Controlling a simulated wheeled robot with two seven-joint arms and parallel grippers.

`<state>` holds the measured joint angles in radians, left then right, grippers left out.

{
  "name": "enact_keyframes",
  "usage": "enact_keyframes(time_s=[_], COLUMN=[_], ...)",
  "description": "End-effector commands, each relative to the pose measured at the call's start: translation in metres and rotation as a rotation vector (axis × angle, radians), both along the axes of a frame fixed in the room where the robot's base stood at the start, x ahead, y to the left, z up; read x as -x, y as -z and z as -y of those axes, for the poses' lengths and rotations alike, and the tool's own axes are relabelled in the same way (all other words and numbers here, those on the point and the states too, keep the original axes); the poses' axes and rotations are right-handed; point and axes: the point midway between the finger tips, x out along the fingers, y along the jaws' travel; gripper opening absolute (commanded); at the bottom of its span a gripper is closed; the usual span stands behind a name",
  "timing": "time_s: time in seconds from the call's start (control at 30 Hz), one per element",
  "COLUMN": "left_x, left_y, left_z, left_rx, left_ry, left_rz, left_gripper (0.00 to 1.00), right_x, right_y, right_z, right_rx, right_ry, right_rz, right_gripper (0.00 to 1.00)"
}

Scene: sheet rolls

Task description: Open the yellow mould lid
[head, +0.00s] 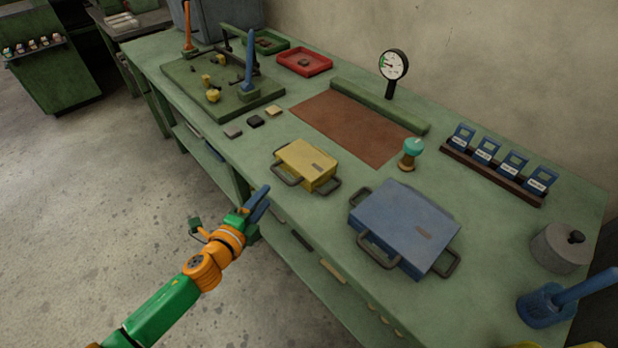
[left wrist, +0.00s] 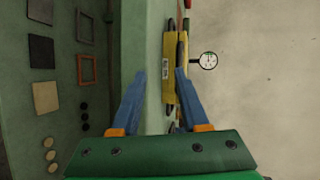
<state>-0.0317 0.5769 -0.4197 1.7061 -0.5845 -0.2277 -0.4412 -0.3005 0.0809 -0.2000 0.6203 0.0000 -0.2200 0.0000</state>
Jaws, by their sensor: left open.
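The yellow mould (head: 307,163) lies flat on the green bench with its lid down. It has a dark handle at its left and another at its right. In the left wrist view the yellow mould (left wrist: 169,70) shows edge-on, beyond and between the blue fingers. My left gripper (head: 262,200) is in front of the bench's front edge, to the lower left of the yellow mould and apart from it. In the left wrist view my left gripper (left wrist: 160,85) is open with nothing between its fingers. My right gripper is not in view.
A larger blue mould (head: 405,225) with handles lies right of the yellow one. A brown mat (head: 350,128), a turquoise-topped knob (head: 413,147) and a gauge (head: 393,66) are behind. The floor before the bench is clear.

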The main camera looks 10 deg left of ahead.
Motion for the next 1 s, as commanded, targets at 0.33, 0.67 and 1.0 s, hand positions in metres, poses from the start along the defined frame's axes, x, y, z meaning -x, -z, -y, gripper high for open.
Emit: enact_keyframes(time_s=[0.33, 0.67, 1.0], left_x=[-0.043, -0.07, -0.07], left_y=[-0.015, -0.009, -0.008], left_z=[0.02, 0.028, 0.028], left_rx=[-0.057, -0.054, -0.054], left_ry=[0.053, 0.054, 0.053], left_rz=[0.076, 0.073, 0.072], left_gripper=[0.45, 0.45, 0.1], right_x=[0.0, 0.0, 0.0], right_y=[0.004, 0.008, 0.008], right_z=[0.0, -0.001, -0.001], right_rx=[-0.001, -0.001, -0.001], right_ry=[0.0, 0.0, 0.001], right_rz=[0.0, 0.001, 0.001], right_gripper=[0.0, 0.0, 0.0])
